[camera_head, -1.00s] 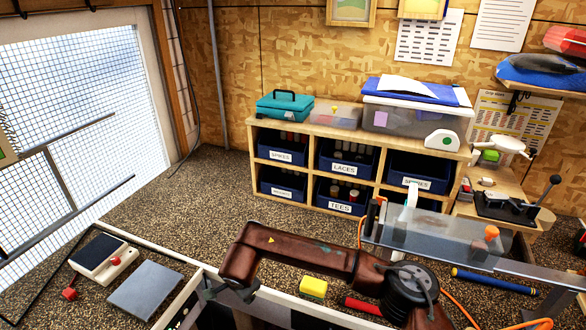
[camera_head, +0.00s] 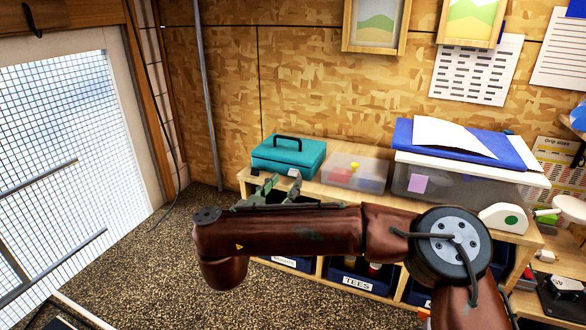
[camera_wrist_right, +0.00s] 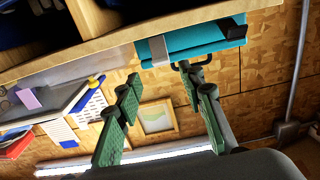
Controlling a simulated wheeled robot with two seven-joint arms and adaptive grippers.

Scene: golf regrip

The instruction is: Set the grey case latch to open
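The teal case (camera_head: 289,154) with a black handle sits on the left end of the shelf top. A pale grey latch (camera_head: 294,173) is on the right of its front, and a dark latch-like piece (camera_head: 255,171) on the left. In the right wrist view the teal case (camera_wrist_right: 190,42) is upside down, with its grey latch (camera_wrist_right: 157,51); I cannot tell how the latch is set. My right gripper (camera_head: 277,187) is in front of the case. Its fingers are apart and empty in the right wrist view (camera_wrist_right: 168,86), not touching the latch. My left gripper is out of view.
A clear box (camera_head: 356,172) and a larger blue-lidded bin (camera_head: 460,165) stand right of the case on the wooden shelf unit (camera_head: 395,287). Blue drawers (camera_head: 357,277) lie below, partly hidden by my right arm.

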